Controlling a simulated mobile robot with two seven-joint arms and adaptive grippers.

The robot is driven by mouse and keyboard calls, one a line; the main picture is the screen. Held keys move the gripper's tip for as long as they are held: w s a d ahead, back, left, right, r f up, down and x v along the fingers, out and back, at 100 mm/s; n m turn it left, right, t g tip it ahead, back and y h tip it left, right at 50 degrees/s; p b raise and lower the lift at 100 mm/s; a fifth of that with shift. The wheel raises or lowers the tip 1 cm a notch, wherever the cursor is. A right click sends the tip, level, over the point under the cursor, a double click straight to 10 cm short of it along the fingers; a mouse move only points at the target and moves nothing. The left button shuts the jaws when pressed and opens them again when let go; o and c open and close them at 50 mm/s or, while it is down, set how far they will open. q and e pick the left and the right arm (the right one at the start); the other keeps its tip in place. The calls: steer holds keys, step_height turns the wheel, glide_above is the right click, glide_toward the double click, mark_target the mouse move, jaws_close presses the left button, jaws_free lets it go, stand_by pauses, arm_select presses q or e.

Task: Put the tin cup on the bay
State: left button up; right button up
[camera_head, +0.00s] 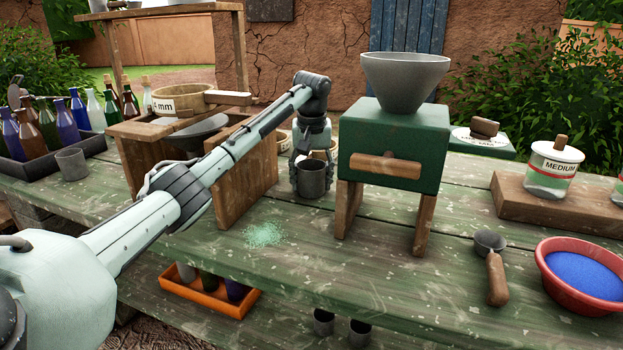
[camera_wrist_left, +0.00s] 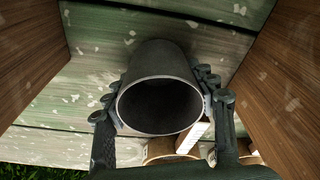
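A dark grey tin cup (camera_head: 313,182) is upright between the wooden stand and the green mill in the head view. My left gripper (camera_head: 312,160) points down at it, with fingers closed against both sides of the cup. In the left wrist view the cup's open mouth (camera_wrist_left: 160,106) faces the camera and looks empty. The fingertips (camera_wrist_left: 160,90) press on opposite sides of its wall. I cannot tell whether its base touches the table. Nothing is marked as the bay; the green mill (camera_head: 393,140) has an open space between its wooden legs. My right gripper is not in view.
Brown wooden panels flank the cup closely in the left wrist view. A pale green powder patch (camera_head: 264,235) lies in front. A scoop (camera_head: 495,270), a red bowl (camera_head: 580,305) of blue powder and a jar (camera_head: 551,170) are at the right. Another grey cup (camera_head: 72,164) stands at the left near bottles.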

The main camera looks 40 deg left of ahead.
arm_select(q)
steer(key=o, duration=0.3)
steer(key=shift+r, duration=0.1)
